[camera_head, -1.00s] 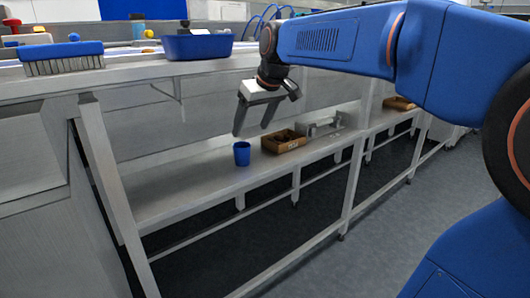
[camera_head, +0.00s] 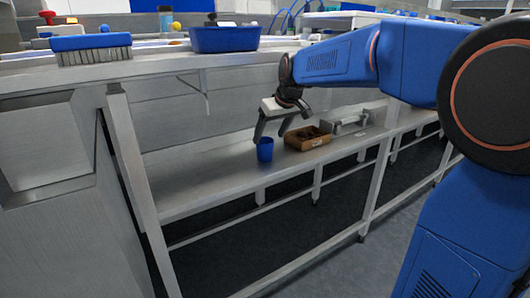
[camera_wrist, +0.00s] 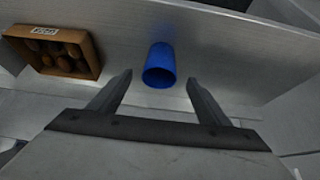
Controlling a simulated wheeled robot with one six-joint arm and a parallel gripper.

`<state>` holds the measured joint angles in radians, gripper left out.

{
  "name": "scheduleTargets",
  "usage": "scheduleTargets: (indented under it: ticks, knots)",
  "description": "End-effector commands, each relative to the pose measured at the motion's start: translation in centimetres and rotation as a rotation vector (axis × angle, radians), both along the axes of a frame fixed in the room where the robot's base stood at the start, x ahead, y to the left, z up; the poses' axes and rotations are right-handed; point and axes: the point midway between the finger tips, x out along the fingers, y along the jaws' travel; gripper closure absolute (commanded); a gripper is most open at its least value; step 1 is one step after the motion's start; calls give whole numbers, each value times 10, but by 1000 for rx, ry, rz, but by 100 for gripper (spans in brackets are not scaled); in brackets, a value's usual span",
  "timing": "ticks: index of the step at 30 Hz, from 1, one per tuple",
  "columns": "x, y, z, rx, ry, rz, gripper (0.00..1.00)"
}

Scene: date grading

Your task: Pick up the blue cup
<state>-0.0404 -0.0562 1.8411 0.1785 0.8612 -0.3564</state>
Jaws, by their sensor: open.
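The blue cup (camera_head: 265,150) stands upright on the lower shelf (camera_head: 205,180) of the metal bench. In the wrist view the cup (camera_wrist: 159,68) lies ahead of my fingertips, roughly centred between them. My gripper (camera_head: 268,130) is open and empty. In the head view its fingers point down just above the cup and overlap its upper edge. In the wrist view the two fingers (camera_wrist: 157,85) are spread apart, and I see no contact with the cup.
The upper bench top holds a blue bin (camera_head: 225,40) and a brush (camera_head: 91,48). Shelf left of the cup is clear.

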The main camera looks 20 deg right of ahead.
Motion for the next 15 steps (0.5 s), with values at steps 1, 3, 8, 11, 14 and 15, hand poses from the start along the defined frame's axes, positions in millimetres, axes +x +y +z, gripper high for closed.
scheduleTargets:
  ticks: [1, 3, 8, 11, 14, 15]
  knots:
    - [2, 1, -4, 0, 1, 0, 30]
    - [4, 1, -7, 0, -1, 0, 30]
    - [7, 2, -12, 0, -1, 0, 30]
    - [13, 4, -19, -1, 2, 0, 30]
    - [21, 6, -29, 0, 1, 0, 30]
    - [25, 7, -34, -1, 2, 0, 30]
